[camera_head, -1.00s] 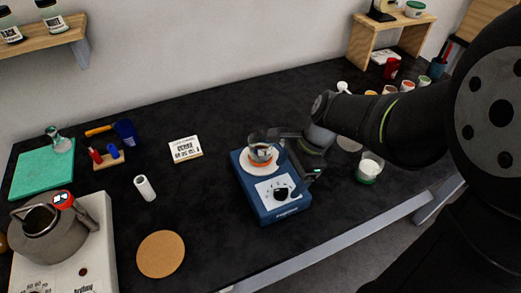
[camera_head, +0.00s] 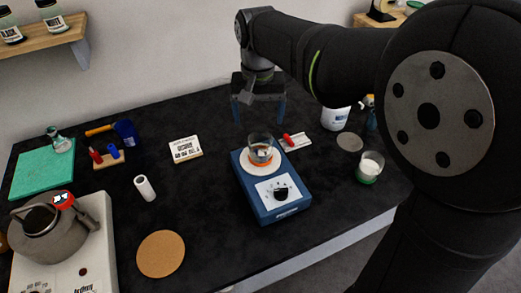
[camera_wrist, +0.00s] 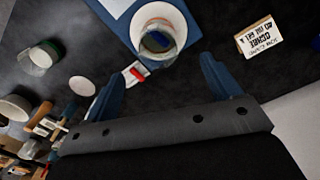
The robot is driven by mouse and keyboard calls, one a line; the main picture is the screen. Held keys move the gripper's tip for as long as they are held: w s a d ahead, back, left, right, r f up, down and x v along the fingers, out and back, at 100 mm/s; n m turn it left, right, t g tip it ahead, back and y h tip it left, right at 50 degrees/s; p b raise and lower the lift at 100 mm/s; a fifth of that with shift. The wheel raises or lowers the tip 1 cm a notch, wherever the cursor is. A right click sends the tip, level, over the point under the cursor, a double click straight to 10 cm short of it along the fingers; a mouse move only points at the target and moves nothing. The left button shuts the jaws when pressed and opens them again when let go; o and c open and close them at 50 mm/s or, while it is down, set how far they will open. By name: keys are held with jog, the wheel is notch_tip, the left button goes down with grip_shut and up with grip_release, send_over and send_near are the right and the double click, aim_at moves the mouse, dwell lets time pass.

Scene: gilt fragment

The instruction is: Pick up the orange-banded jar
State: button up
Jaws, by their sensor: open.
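The orange-banded jar (camera_head: 261,147) is a clear glass jar, upright on the white round top of a blue stirrer-like device (camera_head: 271,208). Something dark or blue shows inside it. In the wrist view the jar (camera_wrist: 163,50) is seen from above, beyond my fingertips, with a blue piece inside. My gripper (camera_head: 259,112) is open and empty, raised behind the jar in the head view, apart from it. In the wrist view the two blue fingers of my gripper (camera_wrist: 165,82) are spread wide with nothing between them.
A red-and-white item (camera_head: 293,140) lies just right of the device. A green-banded jar (camera_head: 369,168) and a white tub (camera_head: 335,117) stand further right. A white label card (camera_head: 185,149) and a white cylinder (camera_head: 145,188) are left. A cork mat (camera_head: 161,254) lies front left.

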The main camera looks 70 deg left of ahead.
aim_at(261, 149)
notch_tip(261, 149, down, 8)
jog(key=f, duration=0.5)
jog(key=shift+w+a+f, duration=0.1)
jog(key=shift+w+a, duration=0.1)
jog(key=shift+w, duration=0.15)
jog(key=c, duration=1.2)
